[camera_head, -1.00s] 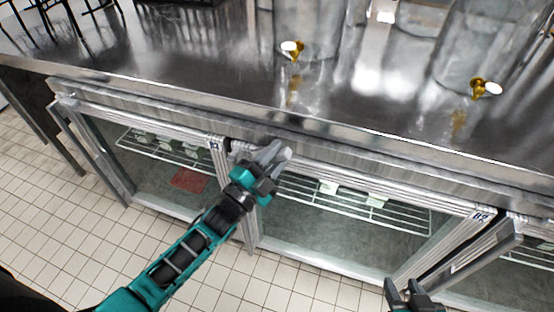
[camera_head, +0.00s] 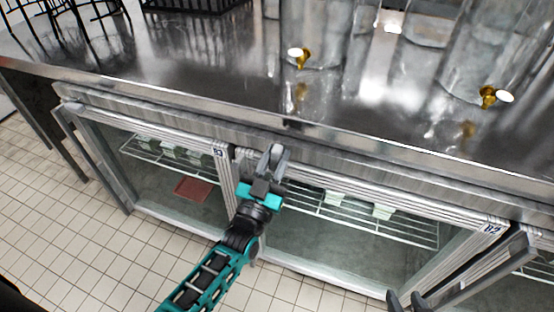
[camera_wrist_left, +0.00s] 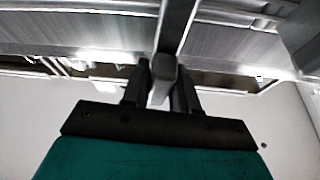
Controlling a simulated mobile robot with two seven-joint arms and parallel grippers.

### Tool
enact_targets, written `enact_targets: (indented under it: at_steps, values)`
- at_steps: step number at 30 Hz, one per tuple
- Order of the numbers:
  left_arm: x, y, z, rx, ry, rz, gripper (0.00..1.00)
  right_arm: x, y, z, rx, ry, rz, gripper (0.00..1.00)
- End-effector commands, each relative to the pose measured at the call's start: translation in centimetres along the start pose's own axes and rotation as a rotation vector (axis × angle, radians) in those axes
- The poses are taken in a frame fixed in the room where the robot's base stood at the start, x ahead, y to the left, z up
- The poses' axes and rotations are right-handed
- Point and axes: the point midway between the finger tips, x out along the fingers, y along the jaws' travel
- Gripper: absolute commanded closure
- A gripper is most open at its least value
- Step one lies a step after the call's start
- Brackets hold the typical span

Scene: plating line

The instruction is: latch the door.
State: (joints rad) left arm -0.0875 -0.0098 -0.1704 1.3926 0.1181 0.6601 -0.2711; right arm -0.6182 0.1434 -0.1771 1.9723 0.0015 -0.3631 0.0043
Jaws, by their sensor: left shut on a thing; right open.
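The steel cabinet under the counter has glass-fronted bays, with a frame post (camera_head: 229,190) between the left bay and the middle bay. My left gripper (camera_head: 275,158) is at the top of the middle bay, just right of that post and below the counter edge. In the left wrist view its fingers (camera_wrist_left: 162,85) are closed around a grey metal bar (camera_wrist_left: 177,28), seemingly a door handle. The fingers hide the gripped part, and I cannot tell whether any latch is engaged.
A long handle bar (camera_head: 100,160) stands out at the far left and another (camera_head: 480,272) at the right. Glass dispensers with brass taps (camera_head: 300,56) stand on the steel counter (camera_head: 200,70). Wire shelves (camera_head: 350,218) show inside the bays. The tiled floor (camera_head: 110,250) is clear in front.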

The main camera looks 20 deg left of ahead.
Motion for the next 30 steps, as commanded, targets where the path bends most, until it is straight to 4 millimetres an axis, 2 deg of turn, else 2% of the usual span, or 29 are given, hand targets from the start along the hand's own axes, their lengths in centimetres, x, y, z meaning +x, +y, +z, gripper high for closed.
enact_targets:
  at_steps: [10, 25, 26, 27, 30]
  values:
    - [-0.09, -0.23, 0.11, -0.106, -0.003, -0.045, 1.00, 0.07, 0.07, 0.20, 0.000, -0.004, 0.001, 0.57]
    - [-0.09, -0.25, 0.11, -0.122, -0.003, -0.051, 1.00, 0.10, 0.25, 0.37, 0.000, -0.008, 0.005, 0.57]
    - [-0.09, -0.25, 0.11, -0.122, -0.003, -0.050, 0.69, 0.10, 0.25, 0.37, 0.000, -0.008, 0.005, 0.57]
    - [-0.09, -0.25, 0.11, -0.121, -0.003, -0.050, 0.66, 0.10, 0.26, 0.37, 0.000, -0.008, 0.005, 0.57]
    - [-0.07, -0.24, 0.09, -0.120, -0.003, -0.050, 0.66, 0.10, 0.26, 0.38, -0.001, -0.008, 0.005, 0.57]
